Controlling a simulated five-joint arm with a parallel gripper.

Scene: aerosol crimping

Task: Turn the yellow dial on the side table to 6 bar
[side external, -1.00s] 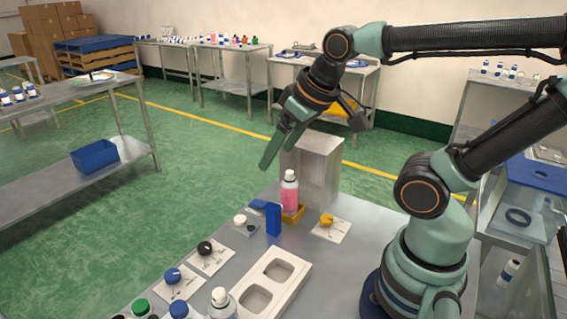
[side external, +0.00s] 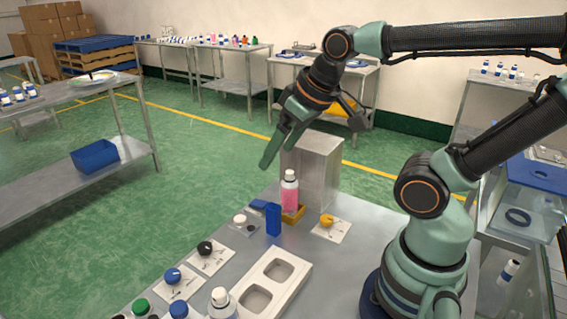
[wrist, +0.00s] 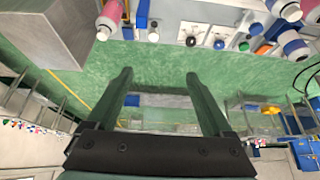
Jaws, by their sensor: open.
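The yellow dial (side external: 327,220) sits on a white marked plate (side external: 331,232) on the grey metal table. It stands right of the pink aerosol can; its marks are too small to read. I cannot make out the yellow dial in the wrist view. My gripper (side external: 277,158) is open and empty, above and to the left of the dial, high over the far side of the table. In the wrist view its two fingers (wrist: 157,76) are spread apart, with only floor and distant benches between them.
A pink can (side external: 289,194) stands upright in a yellow holder beside a blue block (side external: 273,219). A grey metal box (side external: 318,165) rises behind. A black dial (side external: 205,248), a blue dial (side external: 172,275) and a white two-pocket tray (side external: 271,284) lie nearer.

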